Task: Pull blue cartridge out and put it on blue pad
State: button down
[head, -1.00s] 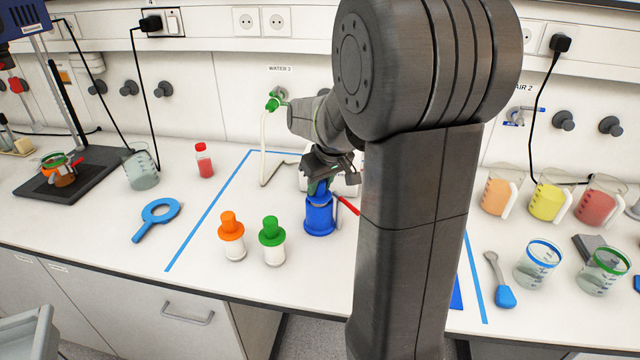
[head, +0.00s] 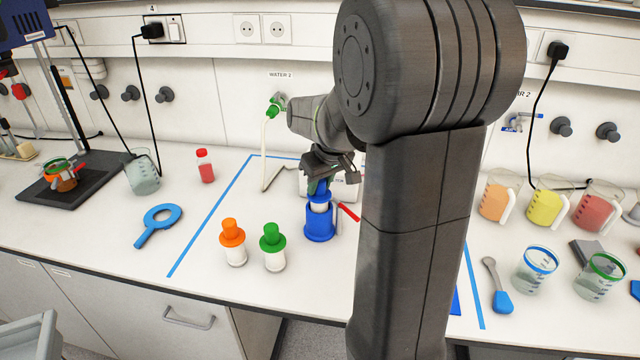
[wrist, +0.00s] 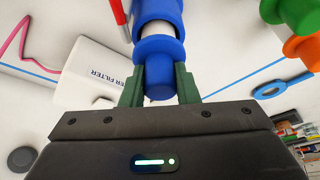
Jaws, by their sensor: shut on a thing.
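The blue cartridge has a blue cap and a white body. My gripper (head: 322,184) is shut on its cap from above. In the wrist view the green fingers of my gripper (wrist: 159,88) sit either side of the blue cap (wrist: 158,62). A band of the white body (head: 320,206) shows between the cap and the blue holder (head: 320,226); the lower end of the cartridge is hidden inside. The holder also shows at the top of the wrist view (wrist: 157,10). A sliver of the blue pad (head: 456,302) shows right of my arm, which hides the rest.
An orange-capped cartridge (head: 232,240) and a green-capped cartridge (head: 272,246) stand left of the holder. A white box (wrist: 95,72), labelled with "FILTER", lies behind it. A blue magnifier-like tool (head: 158,225) lies further left. Beakers (head: 537,268) stand at the right.

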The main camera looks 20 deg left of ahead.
jog(key=shift+r+p, duration=2.1)
jog(key=shift+r, duration=0.9)
